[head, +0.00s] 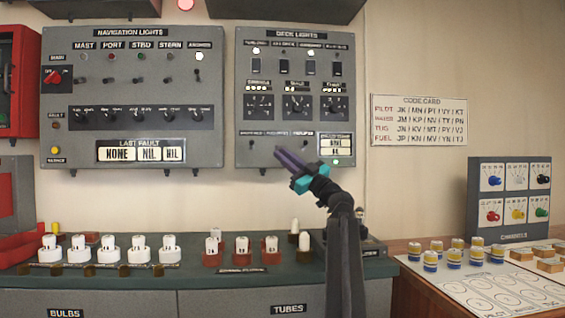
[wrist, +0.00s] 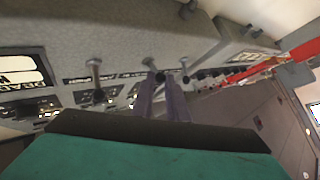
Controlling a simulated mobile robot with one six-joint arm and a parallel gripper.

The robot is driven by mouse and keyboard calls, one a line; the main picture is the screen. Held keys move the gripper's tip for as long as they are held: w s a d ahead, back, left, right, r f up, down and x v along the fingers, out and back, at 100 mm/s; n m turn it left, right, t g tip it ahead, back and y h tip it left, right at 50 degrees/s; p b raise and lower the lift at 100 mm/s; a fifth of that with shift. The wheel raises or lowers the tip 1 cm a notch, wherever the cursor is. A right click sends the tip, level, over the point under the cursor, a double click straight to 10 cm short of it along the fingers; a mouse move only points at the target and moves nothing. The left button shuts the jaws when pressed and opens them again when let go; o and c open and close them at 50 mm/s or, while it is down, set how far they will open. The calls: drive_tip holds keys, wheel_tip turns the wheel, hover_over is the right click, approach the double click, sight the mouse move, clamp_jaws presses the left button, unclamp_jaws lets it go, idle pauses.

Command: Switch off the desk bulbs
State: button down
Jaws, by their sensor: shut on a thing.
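No label reads desk bulbs. The grey panel (head: 242,95) in the head view is labelled "DECK LIGHTS". Its top row has small lamps, and the first (head: 256,50) and third (head: 311,52) from the left glow white. Black rocker switches (head: 283,67) sit below them, then several dials (head: 297,106). My gripper (head: 279,155) reaches the lower row, its purple fingers shut on what looks like the middle toggle, mostly hidden. The wrist view shows the fingers (wrist: 163,85) close around it, with another toggle (wrist: 95,75) apart from them.
The "NAVIGATION LIGHTS" panel (head: 130,95) is on the left. Below, a green bench (head: 200,281) bears white bulbs (head: 138,250) in holders. A code card (head: 418,120) hangs on the right, above coloured cylinders (head: 454,258) and a small panel (head: 515,198). The wall between panel and card is clear.

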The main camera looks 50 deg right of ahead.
drive_tip(key=shift+w, duration=0.1)
idle(0.3)
drive_tip(key=c, duration=1.7)
unclamp_jaws()
drive_tip(key=shift+c, duration=0.2)
drive_tip(key=shift+r, duration=0.1)
drive_tip(key=s+a+r+p, duration=0.4)
drive_tip(key=s+a, duration=0.6)
drive_tip(key=s, duration=0.2)
drive_tip(key=shift+a+r, duration=0.35)
drive_tip(key=shift+r, duration=0.05)
